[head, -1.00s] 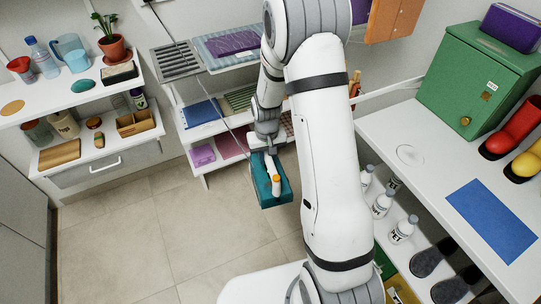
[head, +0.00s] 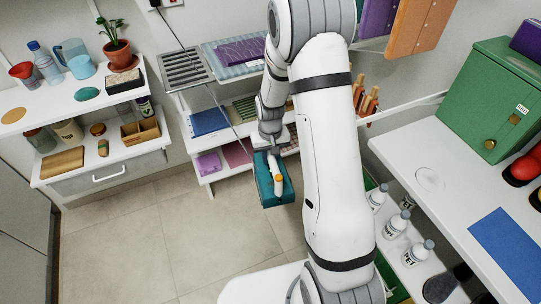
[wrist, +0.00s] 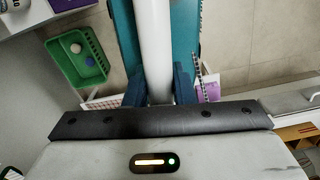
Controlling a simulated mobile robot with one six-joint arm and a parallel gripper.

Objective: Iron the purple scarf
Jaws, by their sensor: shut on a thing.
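The purple scarf (head: 240,51) lies on a light blue patterned ironing board (head: 212,57) at the back, partly hidden behind my arm. My gripper (head: 273,152) is shut on the white handle of a teal iron (head: 265,184) and holds it above the floor, in front of the shelves under the board. In the wrist view, my gripper's dark blue fingers (wrist: 159,87) sit on both sides of the white handle (wrist: 155,45), with the iron's teal body (wrist: 188,35) beyond. The scarf does not show clearly there.
A slatted metal rest (head: 186,69) stands at the board's left end. A thin cord (head: 215,98) runs from the wall socket toward the iron. The left shelf unit (head: 60,115) and right white counter (head: 440,180) flank clear tiled floor (head: 150,235).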

